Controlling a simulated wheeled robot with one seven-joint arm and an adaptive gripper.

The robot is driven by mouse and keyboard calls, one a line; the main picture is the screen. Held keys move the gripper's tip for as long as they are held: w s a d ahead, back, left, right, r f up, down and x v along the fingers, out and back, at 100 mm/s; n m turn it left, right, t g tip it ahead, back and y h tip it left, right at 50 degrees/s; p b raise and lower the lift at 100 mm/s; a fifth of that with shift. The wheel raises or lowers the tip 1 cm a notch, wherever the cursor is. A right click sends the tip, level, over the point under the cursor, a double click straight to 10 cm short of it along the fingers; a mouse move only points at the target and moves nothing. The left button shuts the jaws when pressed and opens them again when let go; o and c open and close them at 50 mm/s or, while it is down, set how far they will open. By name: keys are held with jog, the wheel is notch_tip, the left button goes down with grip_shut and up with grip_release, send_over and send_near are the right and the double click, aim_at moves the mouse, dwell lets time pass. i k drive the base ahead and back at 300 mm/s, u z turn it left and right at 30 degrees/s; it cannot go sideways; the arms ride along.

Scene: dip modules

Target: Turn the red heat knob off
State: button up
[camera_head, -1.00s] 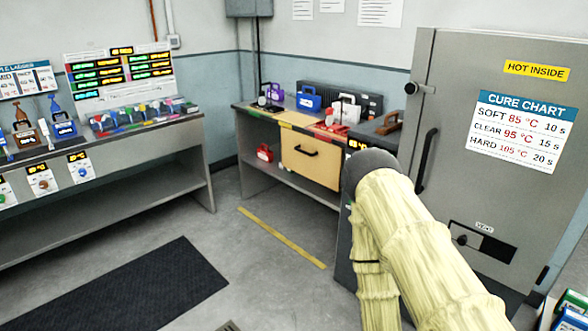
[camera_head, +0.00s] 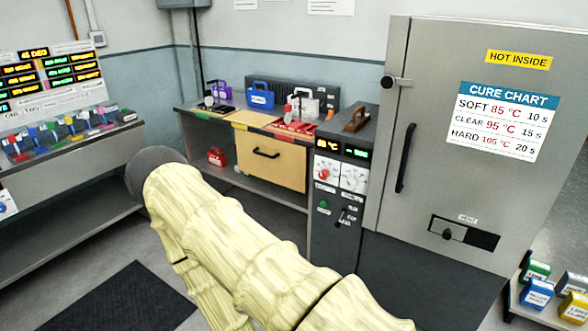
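The red heat knob (camera_head: 324,174) sits on a white plate on the dark control panel (camera_head: 340,210), left of the grey oven cabinet. A lit display is above it, and a white-grey knob (camera_head: 352,178) is on the plate to its right. My arm, in a pale yellow ribbed sleeve, reaches across the lower middle and ends at a dark grey rounded part left of the panel. My gripper's fingers do not show. The arm is apart from the knob in the picture, and the knob is unobstructed.
The oven cabinet (camera_head: 470,60) has a black door handle (camera_head: 405,158) and a vent slider (camera_head: 448,234). A green button (camera_head: 323,204) and a small black lever (camera_head: 341,216) are below the knobs. A bench with a wooden drawer (camera_head: 265,158) stands left of the panel. Open floor lies at left.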

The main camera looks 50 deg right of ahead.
aim_at(322, 174)
jog(key=z, duration=0.15)
jog(key=i, duration=0.6)
jog(key=z, duration=0.9)
jog(key=i, duration=0.45)
jog(key=z, duration=0.55)
